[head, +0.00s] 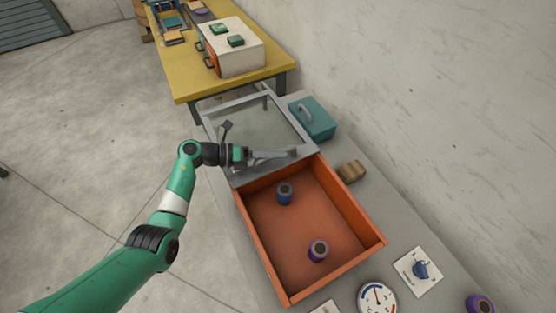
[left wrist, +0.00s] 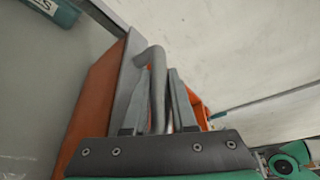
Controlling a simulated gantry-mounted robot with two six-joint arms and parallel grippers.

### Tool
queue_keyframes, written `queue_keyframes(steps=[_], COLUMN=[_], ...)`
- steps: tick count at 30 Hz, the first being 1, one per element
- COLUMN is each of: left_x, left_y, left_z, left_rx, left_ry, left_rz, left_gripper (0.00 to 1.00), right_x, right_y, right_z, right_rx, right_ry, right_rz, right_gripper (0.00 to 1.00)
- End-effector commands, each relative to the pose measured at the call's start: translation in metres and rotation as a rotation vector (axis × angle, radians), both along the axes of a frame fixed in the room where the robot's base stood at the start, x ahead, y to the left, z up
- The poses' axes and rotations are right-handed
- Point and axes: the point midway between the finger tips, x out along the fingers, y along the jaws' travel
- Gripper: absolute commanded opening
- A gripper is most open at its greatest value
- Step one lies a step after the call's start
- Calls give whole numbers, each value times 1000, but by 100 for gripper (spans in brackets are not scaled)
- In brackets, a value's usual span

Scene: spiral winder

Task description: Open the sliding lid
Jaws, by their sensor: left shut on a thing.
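The sliding lid (head: 262,118) is a clear pane in a grey frame. It lies beyond the far end of the orange box (head: 345,212), and most of the box shows uncovered. My left gripper (head: 262,156) is at the lid's near edge. In the left wrist view, its two fingers (left wrist: 160,95) are shut around the lid's grey bar handle (left wrist: 157,62). Two purple-blue cylinders with dark tops stand inside the box, one near the lid (head: 284,194) and one near the front (head: 318,251). My right gripper is not in view.
A teal case (head: 314,120) and a brown block (head: 351,171) sit right of the lid and box. A dial gauge (head: 376,299) and a blue knob (head: 421,270) are at the front right. A yellow table (head: 188,88) stands beyond, and a wall runs along the right.

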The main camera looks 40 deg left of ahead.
Motion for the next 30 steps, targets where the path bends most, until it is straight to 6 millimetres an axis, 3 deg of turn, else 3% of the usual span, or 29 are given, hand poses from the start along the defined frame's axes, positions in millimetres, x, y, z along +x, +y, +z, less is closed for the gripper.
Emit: queue_keyframes(steps=[9, 10, 15, 25, 30], left_x=[0, 0, 0, -2, -21], left_y=[0, 0, 0, 3, 21], left_z=[1, 1, 1, 2, 9], left_rx=[-1, -1, 0, -1, -1], left_ry=[0, 0, 0, 1, 1], left_rz=[-3, -3, -1, 0, 4], left_gripper=[0, 27, 55, 55, 55], right_x=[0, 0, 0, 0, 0], right_y=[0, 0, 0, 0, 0], right_z=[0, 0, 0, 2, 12], right_rx=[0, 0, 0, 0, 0], right_ry=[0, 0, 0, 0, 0], right_rz=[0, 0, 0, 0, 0], right_gripper=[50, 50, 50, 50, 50])
